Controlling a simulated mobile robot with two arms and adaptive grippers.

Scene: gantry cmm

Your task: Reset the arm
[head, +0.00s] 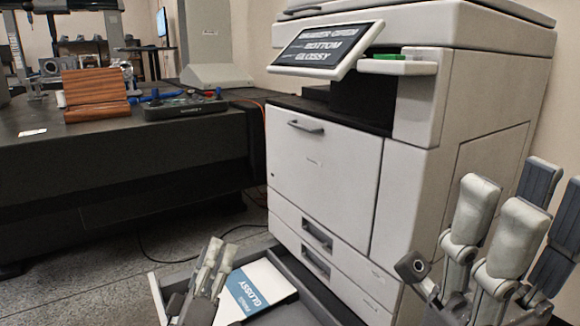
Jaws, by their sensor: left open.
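My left gripper (219,246) is low in the head view, its light fingertips pointing up with a narrow gap between them. It is open, with nothing seen between its fingers. It overlaps the left part of the printer's open bottom drawer (312,312) in the picture; whether it touches the drawer is unclear. A white and blue pack marked GLOSSY (262,284) lies in the drawer, partly hidden by this gripper. My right gripper (492,195) is large at the right edge, in front of the printer's side, fingers up. Its opening is unclear.
The white printer (322,185) fills the middle. Its tilted screen (327,47) reads drawer open, bottom, glossy. A dark table (60,150) at left holds a brown ribbed block (96,92) and a black control pad (185,106). Speckled floor (110,290) shows free at lower left.

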